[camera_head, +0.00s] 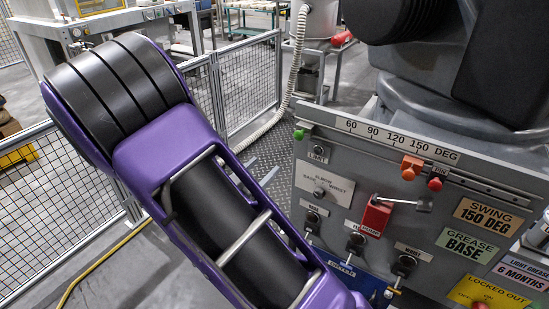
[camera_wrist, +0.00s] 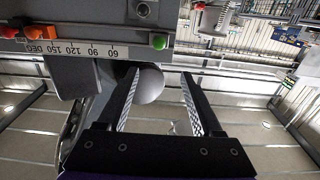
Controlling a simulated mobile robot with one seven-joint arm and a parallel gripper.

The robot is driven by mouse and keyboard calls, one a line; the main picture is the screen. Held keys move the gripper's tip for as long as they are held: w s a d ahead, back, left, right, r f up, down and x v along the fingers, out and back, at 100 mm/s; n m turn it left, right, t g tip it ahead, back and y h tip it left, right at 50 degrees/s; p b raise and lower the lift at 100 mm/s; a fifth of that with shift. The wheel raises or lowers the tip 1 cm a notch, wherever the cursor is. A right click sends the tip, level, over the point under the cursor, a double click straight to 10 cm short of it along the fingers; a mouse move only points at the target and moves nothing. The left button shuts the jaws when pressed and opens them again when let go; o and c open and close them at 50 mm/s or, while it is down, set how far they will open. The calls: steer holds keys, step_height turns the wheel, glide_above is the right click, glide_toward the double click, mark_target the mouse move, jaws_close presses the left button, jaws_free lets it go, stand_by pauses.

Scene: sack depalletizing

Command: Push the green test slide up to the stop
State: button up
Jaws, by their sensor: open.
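A small green knob (camera_head: 298,134), which looks like the green test slide, sits at the left end of the scale marked 60 to 150 DEG. An orange block (camera_head: 412,167), likely the stop, sits toward the scale's right end, well apart from the green knob. In the wrist view the scale appears upside down, with the green knob (camera_wrist: 160,41) and the orange block (camera_wrist: 38,31). My gripper (camera_wrist: 161,73) is open and empty, with its fingertips close to the green knob in the picture; contact cannot be told. The head view does not show my gripper.
A red knob (camera_head: 435,184) sits beside the orange block. A red lever block (camera_head: 375,217) and several switches stand out from the grey panel (camera_head: 335,160). A grey rounded part (camera_wrist: 150,84) shows between my fingers. Mesh fencing (camera_head: 250,85) stands behind.

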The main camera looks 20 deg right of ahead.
mark_target(297, 136)
steer(key=b+x, duration=0.1)
steer(key=x, duration=1.5)
steer(key=shift+d+b, duration=0.25)
steer(key=shift+b, duration=0.1)
jaws_close()
stand_by(0.8)
